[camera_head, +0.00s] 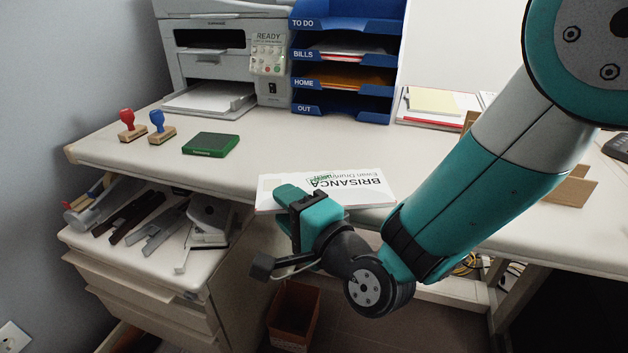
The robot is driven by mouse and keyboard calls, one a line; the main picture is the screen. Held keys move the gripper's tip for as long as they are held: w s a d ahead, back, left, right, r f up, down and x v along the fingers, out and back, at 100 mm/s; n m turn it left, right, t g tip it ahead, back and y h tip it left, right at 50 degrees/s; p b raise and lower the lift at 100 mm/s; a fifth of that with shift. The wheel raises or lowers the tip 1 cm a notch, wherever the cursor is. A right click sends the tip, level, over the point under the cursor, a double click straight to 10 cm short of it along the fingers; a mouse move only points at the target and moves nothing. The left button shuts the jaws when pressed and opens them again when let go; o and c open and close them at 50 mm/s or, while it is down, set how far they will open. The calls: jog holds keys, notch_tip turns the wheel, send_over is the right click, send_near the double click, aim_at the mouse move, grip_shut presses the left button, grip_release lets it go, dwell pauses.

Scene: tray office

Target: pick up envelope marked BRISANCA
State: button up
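The fingers point away from me toward the desk. My wrist and arm hide the fingertips' gap, so I cannot tell whether they are apart or closed on the envelope.
A green ink pad (210,145) and red (131,126) and blue (160,127) stamps stand at left. A printer (225,45) and blue tray rack (347,112) are behind. A lower cabinet (75,240) holds staplers. Papers (440,105) lie back right. The desk's middle is clear.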

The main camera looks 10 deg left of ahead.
jog(key=shift+w+d, duration=0.1)
grip_shut()
